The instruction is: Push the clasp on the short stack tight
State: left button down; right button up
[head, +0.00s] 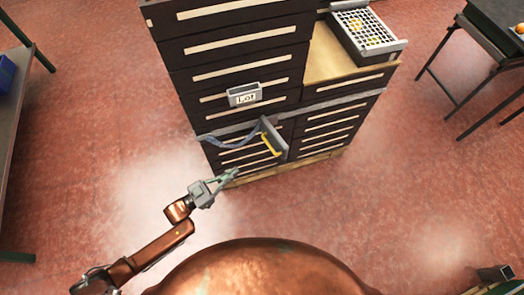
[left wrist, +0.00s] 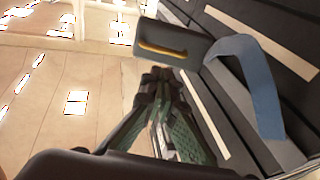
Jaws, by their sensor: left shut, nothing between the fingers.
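The clasp (head: 274,137) is a grey plate with a yellow handle, standing out from the front of the dark drawer stacks. It also shows in the left wrist view (left wrist: 150,35), beyond my fingertips. A loose blue-grey strap (head: 232,141) bows out beside it. It looms large in the left wrist view (left wrist: 262,85). The short stack (head: 335,75) has a tan top and stands right of the taller stack (head: 225,50). My left gripper (head: 234,173) is shut and empty, below and left of the clasp, apart from it. My right gripper is out of view.
A white label holder (head: 244,95) sits on the tall stack's front. A grid-topped tray (head: 362,32) lies on the short stack. A dark table (head: 497,25) stands at the right and a bench (head: 22,80) at the left. The red floor before the stacks is clear.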

pick_arm(q)
jog(key=b+x, duration=0.2)
jog(key=x, duration=1.1)
jog(key=shift+w+d+r+b, duration=0.15)
jog(key=shift+d+b, duration=0.15)
jog(key=shift+b, duration=0.05)
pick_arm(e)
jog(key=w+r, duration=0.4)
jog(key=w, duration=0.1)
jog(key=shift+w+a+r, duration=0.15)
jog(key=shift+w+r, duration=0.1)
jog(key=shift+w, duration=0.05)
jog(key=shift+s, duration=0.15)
